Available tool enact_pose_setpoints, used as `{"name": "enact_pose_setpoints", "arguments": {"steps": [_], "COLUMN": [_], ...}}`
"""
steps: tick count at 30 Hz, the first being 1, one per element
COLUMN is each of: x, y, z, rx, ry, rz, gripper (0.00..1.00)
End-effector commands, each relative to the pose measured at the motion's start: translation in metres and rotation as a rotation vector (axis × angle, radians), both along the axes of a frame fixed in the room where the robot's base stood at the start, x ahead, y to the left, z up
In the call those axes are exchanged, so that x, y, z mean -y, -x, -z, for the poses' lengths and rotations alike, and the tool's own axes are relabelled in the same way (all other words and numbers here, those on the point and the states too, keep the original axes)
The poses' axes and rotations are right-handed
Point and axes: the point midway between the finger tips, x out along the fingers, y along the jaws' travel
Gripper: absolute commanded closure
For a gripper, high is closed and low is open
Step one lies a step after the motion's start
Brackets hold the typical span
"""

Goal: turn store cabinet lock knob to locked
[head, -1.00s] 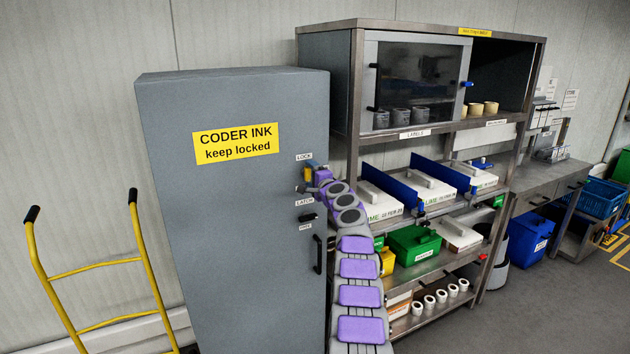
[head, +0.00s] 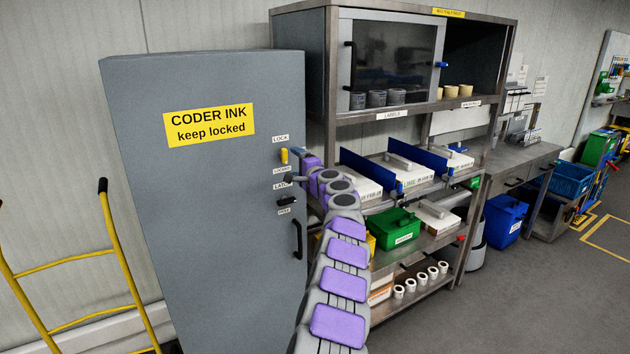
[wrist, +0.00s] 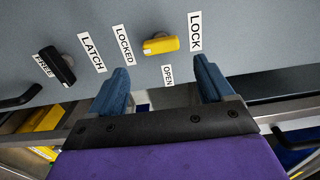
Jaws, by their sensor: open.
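The grey store cabinet (head: 200,230) has a yellow lock knob (head: 284,155) on its front near the right edge. In the wrist view the knob (wrist: 160,45) lies in line between the LOCK label (wrist: 195,32) and the LOCKED label (wrist: 124,45). The OPEN label (wrist: 167,75) is off to its side. In the head view the knob stands upright. My gripper (wrist: 162,80) is open and empty, its blue fingers spread. The knob shows beyond the gap between the fingertips, apart from them. In the head view my gripper (head: 294,167) is just right of and below the knob.
A black latch knob (wrist: 58,66) with LATCH and FREE labels is below the lock knob, above a black door handle (head: 297,240). A shelf rack (head: 330,120) with boxes and bins stands right of the cabinet. A yellow hand truck (head: 105,240) stands left. Floor at right is clear.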

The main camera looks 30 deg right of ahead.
Motion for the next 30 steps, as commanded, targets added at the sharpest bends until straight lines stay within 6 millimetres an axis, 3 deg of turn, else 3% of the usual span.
{"name": "enact_pose_setpoints", "arguments": {"steps": [30], "x": [0.005], "y": [0.076], "z": [-0.001], "rx": [0.003], "ry": [-0.007], "rz": [-0.001], "gripper": [0.19]}}
